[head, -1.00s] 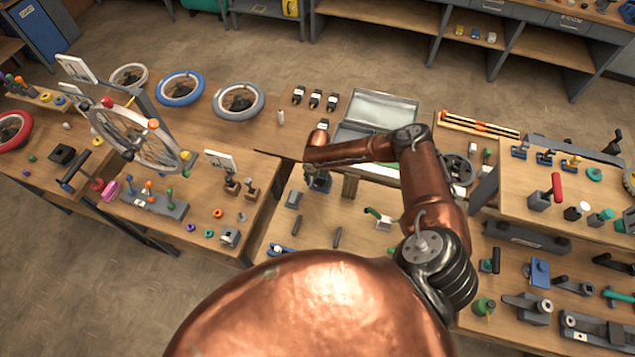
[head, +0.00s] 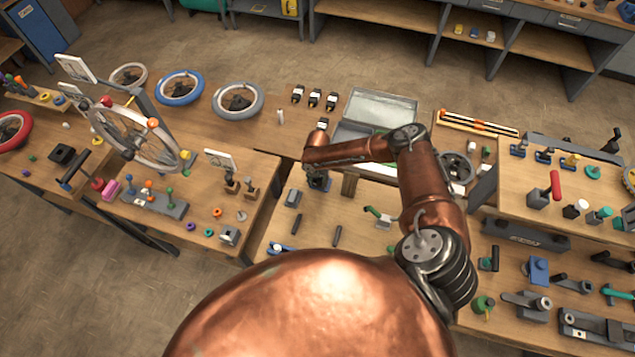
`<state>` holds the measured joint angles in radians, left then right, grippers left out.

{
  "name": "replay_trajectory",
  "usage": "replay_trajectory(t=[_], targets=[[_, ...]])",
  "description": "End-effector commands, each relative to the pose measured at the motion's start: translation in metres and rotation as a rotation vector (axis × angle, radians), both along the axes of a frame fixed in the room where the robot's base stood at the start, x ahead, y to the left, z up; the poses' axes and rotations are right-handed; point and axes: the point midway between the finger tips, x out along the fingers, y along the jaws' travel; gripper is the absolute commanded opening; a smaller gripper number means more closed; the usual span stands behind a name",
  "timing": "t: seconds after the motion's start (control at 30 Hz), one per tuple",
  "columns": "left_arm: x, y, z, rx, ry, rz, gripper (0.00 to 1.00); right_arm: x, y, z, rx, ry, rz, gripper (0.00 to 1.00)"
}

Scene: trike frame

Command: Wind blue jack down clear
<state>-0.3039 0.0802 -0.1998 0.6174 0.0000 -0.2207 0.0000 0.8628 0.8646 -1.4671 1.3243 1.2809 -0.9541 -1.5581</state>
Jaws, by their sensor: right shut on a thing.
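My right arm reaches from the lower right over the middle bench. My right gripper (head: 317,183) points down at the back of this bench and is shut on the blue jack. Only a small blue edge of the jack (head: 328,186) shows beside the dark fingers. The rest of it is hidden, so its height and exactly where the fingers grip it cannot be told. My left gripper is not in view.
Behind my right wrist stands an open grey metal case (head: 381,106). A grey block (head: 293,197) and a green-handled tool (head: 379,215) lie near the gripper. A spoked wheel (head: 140,135) stands on the left bench. The bench front is partly clear.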

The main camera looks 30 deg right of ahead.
Motion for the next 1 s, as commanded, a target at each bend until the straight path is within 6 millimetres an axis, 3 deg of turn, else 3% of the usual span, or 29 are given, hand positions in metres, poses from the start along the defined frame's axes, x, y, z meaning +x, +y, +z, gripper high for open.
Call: replay_trajectory(t=[0.37, 1.0], targets=[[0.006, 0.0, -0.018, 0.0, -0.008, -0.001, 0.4, 0.003, 0.002, -0.003, -0.06, 0.069, 0.0, 0.08], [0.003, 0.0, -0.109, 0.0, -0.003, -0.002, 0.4, 0.006, 0.006, -0.008, -0.336, 0.393, -0.001, 0.08]])
